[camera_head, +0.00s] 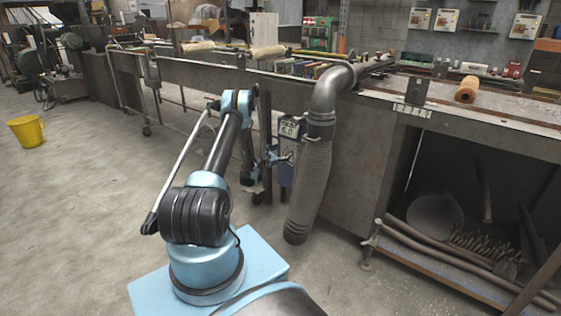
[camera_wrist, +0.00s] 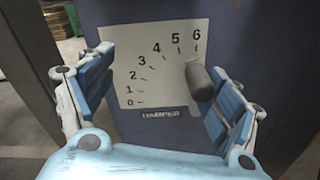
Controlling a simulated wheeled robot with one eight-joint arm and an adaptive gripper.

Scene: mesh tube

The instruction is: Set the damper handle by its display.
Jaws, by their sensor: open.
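The damper handle (camera_wrist: 201,82) is a dark grey rounded knob in the wrist view, just below the 6 on a pale scale plate (camera_wrist: 150,100) numbered 0 to 6. The plate is on a dark blue box, which shows in the head view (camera_head: 286,173) beside the mesh tube. A small display (camera_head: 289,129) on the box seems to read 6.0. My gripper (camera_wrist: 155,88) is open in front of the plate. The handle lies between its blue fingers, much closer to the right one; whether they touch is unclear. In the head view, my arm partly hides the box.
The grey mesh tube (camera_head: 310,185) hangs just right of the box, close to my gripper. A metal workbench (camera_head: 350,165) stands behind, with a low shelf of tools at right. A yellow bucket (camera_head: 27,132) stands far left.

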